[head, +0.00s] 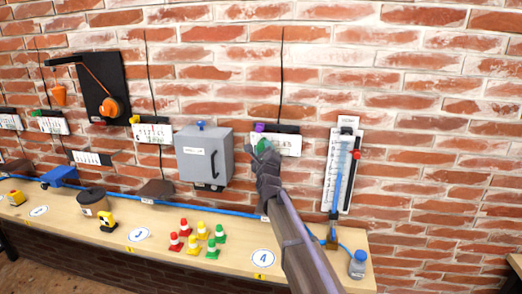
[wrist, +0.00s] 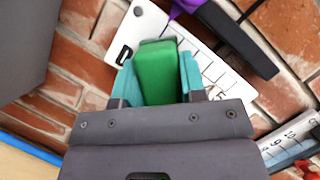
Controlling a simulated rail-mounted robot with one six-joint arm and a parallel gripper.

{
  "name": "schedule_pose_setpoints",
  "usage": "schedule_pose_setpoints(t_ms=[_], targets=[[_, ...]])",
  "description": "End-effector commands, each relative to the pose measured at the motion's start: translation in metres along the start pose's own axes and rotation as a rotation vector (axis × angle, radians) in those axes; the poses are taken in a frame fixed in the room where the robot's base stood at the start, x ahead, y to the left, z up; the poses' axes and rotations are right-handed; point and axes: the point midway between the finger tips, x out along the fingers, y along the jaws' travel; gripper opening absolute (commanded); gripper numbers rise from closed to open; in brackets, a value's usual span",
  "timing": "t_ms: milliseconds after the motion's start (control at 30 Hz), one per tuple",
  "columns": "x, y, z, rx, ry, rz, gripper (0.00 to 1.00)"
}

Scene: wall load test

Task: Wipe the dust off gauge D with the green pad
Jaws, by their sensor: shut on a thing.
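Gauge D is a white scale plate (head: 289,145) on the brick wall, with a black bar and a purple piece (head: 260,128) along its top. In the wrist view the plate (wrist: 142,22) shows tilted, with the letter D at its left end. My gripper (head: 264,149) is in front of the plate's left part. In the wrist view its teal fingers are shut on the green pad (wrist: 158,75). The pad also shows in the head view (head: 262,144). It hides part of the scale; I cannot tell whether it touches the plate. I cannot make out any dust.
A grey box (head: 204,156) hangs left of gauge D. A tall tube gauge (head: 343,170) with a red piece stands right of it. The shelf (head: 185,262) below holds several small cones (head: 202,234) and a blue-capped bottle (head: 358,264). A blue line runs along the wall above the shelf.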

Motion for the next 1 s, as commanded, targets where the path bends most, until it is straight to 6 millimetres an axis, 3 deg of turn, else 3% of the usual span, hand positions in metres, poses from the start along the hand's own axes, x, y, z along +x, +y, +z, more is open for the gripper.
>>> schedule_pose_setpoints(t_ms=[233,1000], targets=[[-0.005,-0.019,-0.018,-0.002,0.001,-0.002,0.00],[-0.018,-0.048,-0.045,0.000,0.001,-0.001,0.00]])
